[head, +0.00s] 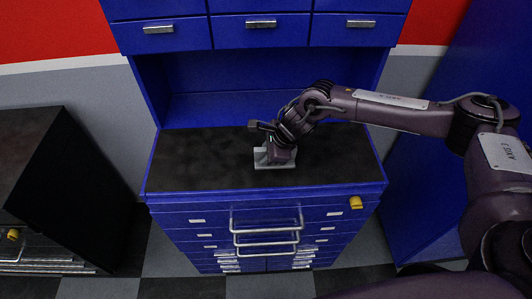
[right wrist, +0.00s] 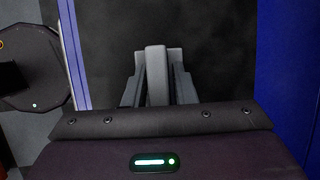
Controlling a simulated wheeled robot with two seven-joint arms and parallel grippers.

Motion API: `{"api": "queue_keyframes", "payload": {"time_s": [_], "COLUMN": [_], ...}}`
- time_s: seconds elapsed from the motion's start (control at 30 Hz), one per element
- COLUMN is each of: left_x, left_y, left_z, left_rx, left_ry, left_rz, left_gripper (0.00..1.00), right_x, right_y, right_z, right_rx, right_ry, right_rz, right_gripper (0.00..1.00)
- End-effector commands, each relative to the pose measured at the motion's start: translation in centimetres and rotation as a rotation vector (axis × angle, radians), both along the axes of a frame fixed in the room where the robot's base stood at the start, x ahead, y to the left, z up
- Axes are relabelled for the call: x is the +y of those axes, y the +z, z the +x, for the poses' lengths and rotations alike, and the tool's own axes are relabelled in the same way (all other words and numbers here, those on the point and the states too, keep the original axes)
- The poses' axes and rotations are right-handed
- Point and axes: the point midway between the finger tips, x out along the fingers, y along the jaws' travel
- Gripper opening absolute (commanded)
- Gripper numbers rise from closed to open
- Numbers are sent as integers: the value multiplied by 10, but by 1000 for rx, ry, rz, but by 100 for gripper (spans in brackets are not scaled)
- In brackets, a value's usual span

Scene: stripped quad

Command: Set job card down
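The job card seems to be the pale grey piece (head: 262,161) at the middle of the black worktop, partly hidden by my right gripper. In the right wrist view it shows as a grey piece with a raised middle bar (right wrist: 157,75). My right gripper (head: 275,157) reaches in from the right and points down at the worktop. Its two dark fingers stand on either side of the bar and look closed on it. I cannot tell whether the card touches the worktop. My left gripper is out of view.
The black worktop (head: 200,160) of the blue cabinet is otherwise bare, with free room left and right of the card. Upper drawers (head: 260,30) overhang its back. A yellow item (head: 355,203) is on the cabinet front. A dark cabinet (head: 50,150) stands at left.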

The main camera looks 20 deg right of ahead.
Motion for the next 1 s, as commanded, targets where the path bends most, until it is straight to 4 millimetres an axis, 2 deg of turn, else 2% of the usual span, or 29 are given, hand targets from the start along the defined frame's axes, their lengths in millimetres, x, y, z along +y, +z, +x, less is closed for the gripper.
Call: {"api": "queue_keyframes", "payload": {"time_s": [0.1,0.47,0.57,0.8,1.0], "left_x": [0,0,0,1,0], "left_y": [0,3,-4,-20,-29], "left_z": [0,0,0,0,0], "left_rx": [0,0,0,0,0], "left_ry": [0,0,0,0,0], "left_rz": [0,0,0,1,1], "left_gripper": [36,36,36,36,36], "right_x": [0,-1,-6,-22,-32], "right_y": [0,6,18,65,96], "right_z": [0,0,-4,-21,-33], "right_rx": [0,-1,-3,-6,-4], "right_ry": [0,0,-1,0,0], "right_rz": [0,0,1,0,1], "right_gripper": [36,36,36,36,36]}}
